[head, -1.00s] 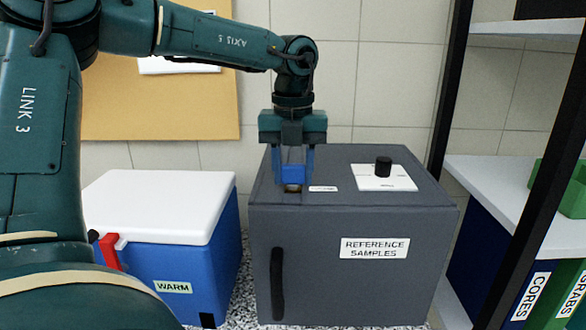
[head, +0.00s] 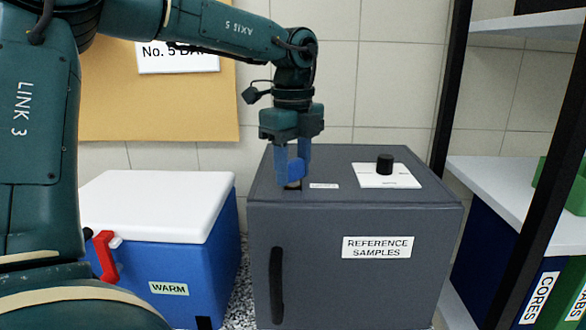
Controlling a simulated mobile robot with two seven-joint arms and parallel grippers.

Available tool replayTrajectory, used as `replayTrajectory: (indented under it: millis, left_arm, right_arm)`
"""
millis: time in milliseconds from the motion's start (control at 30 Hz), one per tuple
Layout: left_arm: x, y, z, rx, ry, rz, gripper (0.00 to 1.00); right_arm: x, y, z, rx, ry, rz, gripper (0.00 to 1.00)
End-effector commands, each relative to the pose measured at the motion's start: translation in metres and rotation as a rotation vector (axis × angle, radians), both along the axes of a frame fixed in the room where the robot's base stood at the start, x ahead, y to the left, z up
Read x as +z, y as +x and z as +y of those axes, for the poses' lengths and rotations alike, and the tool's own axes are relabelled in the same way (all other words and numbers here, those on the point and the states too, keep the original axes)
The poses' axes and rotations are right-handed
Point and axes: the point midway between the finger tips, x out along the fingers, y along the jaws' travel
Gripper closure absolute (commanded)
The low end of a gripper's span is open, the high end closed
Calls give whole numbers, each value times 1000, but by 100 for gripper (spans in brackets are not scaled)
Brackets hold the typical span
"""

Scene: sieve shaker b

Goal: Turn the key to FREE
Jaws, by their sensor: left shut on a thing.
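A grey cabinet (head: 340,270) labelled "REFERENCE SAMPLES" stands in the middle of the head view. A key with a blue head (head: 296,170) stands upright in a lock on the left of its top, beside a small white label (head: 324,186) too small to read. My left gripper (head: 293,178) points down from above with its blue fingers shut on the key's head. The fingers partly hide the key and the lock. My right gripper is not in view.
A black knob (head: 385,163) on a white plate (head: 404,181) stands on the cabinet top, right of the key. A blue cool box (head: 195,270) with a white lid stands at left, labelled "WARM". A shelf with a black post (head: 452,90) stands at right.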

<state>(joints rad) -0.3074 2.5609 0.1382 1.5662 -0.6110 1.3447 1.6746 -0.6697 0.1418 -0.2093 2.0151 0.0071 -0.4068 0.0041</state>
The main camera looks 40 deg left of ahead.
Motion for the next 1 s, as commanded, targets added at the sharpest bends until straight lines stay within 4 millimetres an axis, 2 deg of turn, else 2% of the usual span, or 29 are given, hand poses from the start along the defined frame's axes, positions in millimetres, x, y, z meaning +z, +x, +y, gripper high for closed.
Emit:
replayTrajectory:
  millis: [367,800,1000]
  left_arm:
    - [-1,0,0,68,0,0,82]
    - [-1,0,0,739,0,0,82]
    - [-1,0,0,886,0,1,82]
  right_arm:
    - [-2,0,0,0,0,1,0]
    - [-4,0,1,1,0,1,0]
    - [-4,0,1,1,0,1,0]
